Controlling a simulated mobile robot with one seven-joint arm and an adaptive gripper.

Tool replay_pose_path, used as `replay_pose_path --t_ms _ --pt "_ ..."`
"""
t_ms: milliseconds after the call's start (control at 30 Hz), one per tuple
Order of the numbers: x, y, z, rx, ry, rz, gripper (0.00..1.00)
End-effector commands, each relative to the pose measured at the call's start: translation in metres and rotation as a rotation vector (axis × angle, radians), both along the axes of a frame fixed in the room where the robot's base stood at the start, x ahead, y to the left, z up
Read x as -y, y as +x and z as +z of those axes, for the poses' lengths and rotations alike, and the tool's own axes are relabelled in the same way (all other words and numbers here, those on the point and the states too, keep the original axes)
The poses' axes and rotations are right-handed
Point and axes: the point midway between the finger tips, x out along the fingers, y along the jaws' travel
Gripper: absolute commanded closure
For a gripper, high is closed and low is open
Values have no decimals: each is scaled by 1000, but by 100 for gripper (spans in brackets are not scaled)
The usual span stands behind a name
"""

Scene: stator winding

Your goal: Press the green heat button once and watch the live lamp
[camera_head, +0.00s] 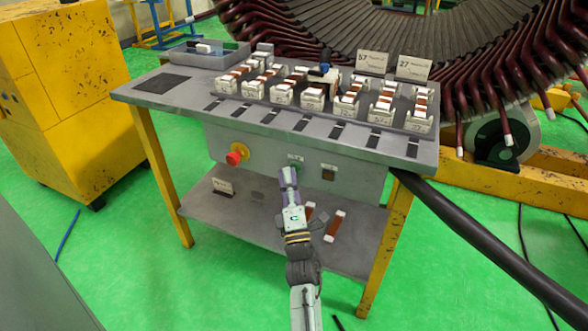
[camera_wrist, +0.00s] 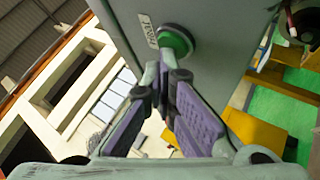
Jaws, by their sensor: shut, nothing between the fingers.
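The green heat button (camera_head: 296,161) is on the front panel under the tabletop, partly hidden by my gripper in the head view. In the wrist view the green button (camera_wrist: 177,41) shows as a round cap in a grey collar beside a white label. My gripper (camera_head: 287,172) is shut and empty. In the wrist view its fingertips (camera_wrist: 166,58) are right at the button's lower edge; I cannot tell whether they touch it. A small dark brownish fitting (camera_head: 328,174), possibly the live lamp, is right of the button and shows no clear glow.
A red emergency stop (camera_head: 235,156) on a yellow base is left of the button. The grey table (camera_head: 190,95) holds rows of white blocks with copper-coloured pieces. A lower shelf (camera_head: 235,215) is beneath the panel. A thick black cable (camera_head: 480,240) runs at the right.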

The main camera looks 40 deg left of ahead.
Motion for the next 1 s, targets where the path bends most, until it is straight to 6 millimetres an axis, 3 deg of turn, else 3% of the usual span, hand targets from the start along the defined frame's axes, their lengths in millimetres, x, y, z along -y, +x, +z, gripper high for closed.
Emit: replay_pose_path --t_ms 600,1000 --pt "1 1 0 -1 0 -2 100" --pt "4 -14 -1 0 0 -1 100"
